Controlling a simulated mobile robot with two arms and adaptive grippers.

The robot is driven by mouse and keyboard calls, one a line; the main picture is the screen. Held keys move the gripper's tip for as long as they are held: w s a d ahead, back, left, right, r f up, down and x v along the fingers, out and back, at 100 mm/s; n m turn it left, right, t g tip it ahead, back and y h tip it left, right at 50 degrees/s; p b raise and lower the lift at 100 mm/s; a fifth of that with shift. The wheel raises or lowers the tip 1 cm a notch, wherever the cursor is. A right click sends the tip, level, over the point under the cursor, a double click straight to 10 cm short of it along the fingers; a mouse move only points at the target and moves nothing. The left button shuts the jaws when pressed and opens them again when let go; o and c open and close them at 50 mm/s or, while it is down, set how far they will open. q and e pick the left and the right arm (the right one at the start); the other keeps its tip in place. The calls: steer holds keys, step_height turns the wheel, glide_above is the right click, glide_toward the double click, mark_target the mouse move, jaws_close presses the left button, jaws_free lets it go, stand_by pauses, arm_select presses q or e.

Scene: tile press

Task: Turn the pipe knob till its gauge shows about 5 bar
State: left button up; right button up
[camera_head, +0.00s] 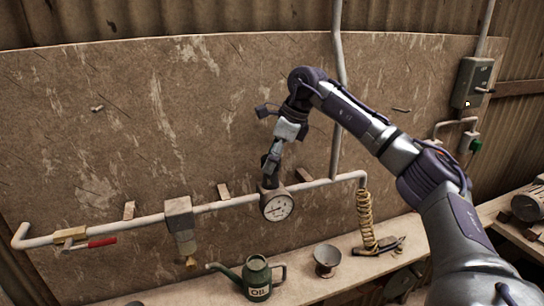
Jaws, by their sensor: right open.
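The round pressure gauge (278,207) with a white dial hangs at the pipe (235,202) in the middle of the view. Its needle and numbers are too small to read. My right gripper (270,176) points down just above the gauge, with its jaws open around or beside the place where the knob sits. The knob is hidden or too dark to make out, so I cannot tell whether the fingers touch it. My left gripper is out of view.
A grey filter block (180,217) and a red-handled valve (102,242) sit on the pipe to the left. A green oil can (257,279), a metal funnel (327,260) and a coiled yellow hose (365,215) are below. A switch box (473,82) is at upper right.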

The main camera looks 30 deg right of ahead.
steer(key=shift+c, duration=0.2)
steer(key=c, duration=1.1)
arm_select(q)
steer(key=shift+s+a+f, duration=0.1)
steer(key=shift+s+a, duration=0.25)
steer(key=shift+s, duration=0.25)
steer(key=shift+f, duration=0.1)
arm_select(e)
steer(key=shift+m, duration=0.3)
